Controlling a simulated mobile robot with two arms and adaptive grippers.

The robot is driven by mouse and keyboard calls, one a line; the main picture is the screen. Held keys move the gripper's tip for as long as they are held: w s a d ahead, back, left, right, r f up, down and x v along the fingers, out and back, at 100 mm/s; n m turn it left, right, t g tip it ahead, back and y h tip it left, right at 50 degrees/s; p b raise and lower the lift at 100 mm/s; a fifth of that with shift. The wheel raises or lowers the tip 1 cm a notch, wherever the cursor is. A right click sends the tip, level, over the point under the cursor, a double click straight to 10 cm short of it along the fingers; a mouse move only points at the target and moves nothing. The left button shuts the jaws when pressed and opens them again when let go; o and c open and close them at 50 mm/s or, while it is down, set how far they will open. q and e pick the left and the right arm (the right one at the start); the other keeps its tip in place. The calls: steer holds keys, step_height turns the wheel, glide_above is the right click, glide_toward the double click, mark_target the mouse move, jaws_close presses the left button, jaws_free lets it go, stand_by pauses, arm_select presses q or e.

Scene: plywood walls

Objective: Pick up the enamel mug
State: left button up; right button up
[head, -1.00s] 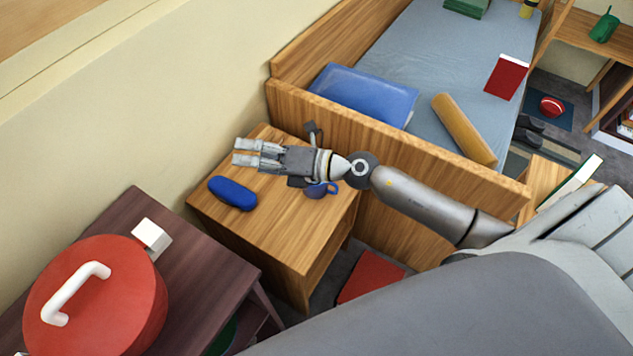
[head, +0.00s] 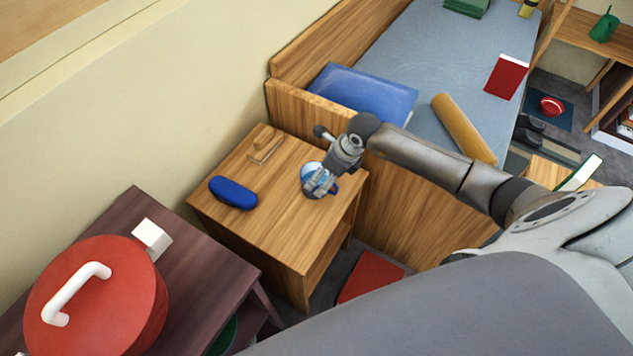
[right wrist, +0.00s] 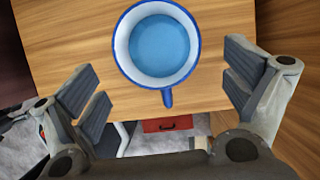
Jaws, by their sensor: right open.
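The enamel mug (head: 310,169), blue outside with a white inner wall and a lighter blue round area inside, stands upright on the wooden bedside table (head: 270,235). In the right wrist view the mug (right wrist: 157,45) is seen from above, its blue handle toward the bottom of the picture. My right gripper (head: 319,186) points down at the mug and partly hides it in the head view. In the right wrist view the open right gripper (right wrist: 163,85) has its fingers apart on either side of the handle, with nothing between the pads. My left gripper is not in view.
A blue case (head: 233,193) lies left of the mug, and a small wooden frame-like object (head: 266,146) is near the wall. The bed's wooden end board (head: 400,170) rises close behind the table. A red lidded pot (head: 95,300) stands on the dark table at left.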

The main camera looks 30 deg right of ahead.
mark_target(307, 171)
steer(key=shift+x, duration=3.05)
steer(key=shift+w+a, duration=0.1)
steer(key=shift+r, duration=0.1)
steer(key=c, duration=1.2)
steer(key=shift+c, duration=0.7)
steer(key=shift+r, duration=0.2)
